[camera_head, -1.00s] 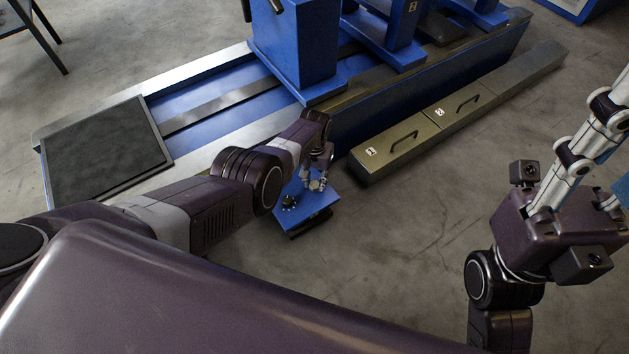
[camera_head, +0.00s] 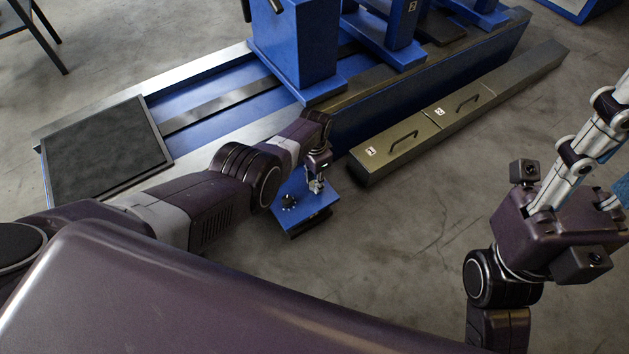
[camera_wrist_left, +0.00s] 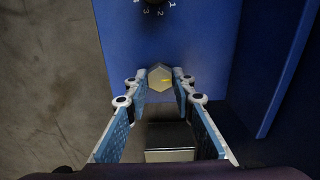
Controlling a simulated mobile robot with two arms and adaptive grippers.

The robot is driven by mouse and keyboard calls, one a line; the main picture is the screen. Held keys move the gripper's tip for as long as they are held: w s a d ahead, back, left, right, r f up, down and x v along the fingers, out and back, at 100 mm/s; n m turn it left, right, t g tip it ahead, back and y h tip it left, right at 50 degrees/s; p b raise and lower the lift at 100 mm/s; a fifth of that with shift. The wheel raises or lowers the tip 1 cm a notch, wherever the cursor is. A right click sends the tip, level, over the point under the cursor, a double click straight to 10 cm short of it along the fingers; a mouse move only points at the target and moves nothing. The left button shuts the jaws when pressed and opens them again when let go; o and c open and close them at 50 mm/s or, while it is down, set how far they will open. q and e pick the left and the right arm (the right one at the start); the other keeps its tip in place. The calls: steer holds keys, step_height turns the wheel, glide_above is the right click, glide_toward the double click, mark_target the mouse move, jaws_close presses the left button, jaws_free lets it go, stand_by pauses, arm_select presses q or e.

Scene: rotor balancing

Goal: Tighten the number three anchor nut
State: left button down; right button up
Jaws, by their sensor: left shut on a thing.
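The anchor nut (camera_wrist_left: 160,77) is a pale metal hexagon with a small yellow mark, on the blue block (camera_head: 305,214) beside the machine base. My left gripper (camera_head: 317,186) reaches down over this block and is shut on the nut. In the left wrist view its two blue-padded fingers (camera_wrist_left: 160,86) have their tips on opposite sides of the nut. A black dial (camera_wrist_left: 153,3) with numbers around it, 3 among them, is on the same block; it also shows in the head view (camera_head: 289,201). My right gripper (camera_head: 590,140) is at the right, away from the block, its fingertips cut off.
The blue machine base (camera_head: 430,95) with its uprights runs along behind the block. A long metal housing with handles and numbered labels (camera_head: 450,115) lies on the floor to the right. A dark mat (camera_head: 105,150) is at the left. Concrete floor (camera_head: 400,250) is clear in the middle.

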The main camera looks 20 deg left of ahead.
arm_select(q)
steer(key=shift+s, duration=0.1)
stand_by(0.4)
steer(key=c, duration=1.6)
jaws_free()
steer(key=shift+r, duration=0.1)
steer(key=shift+r, duration=5.85)
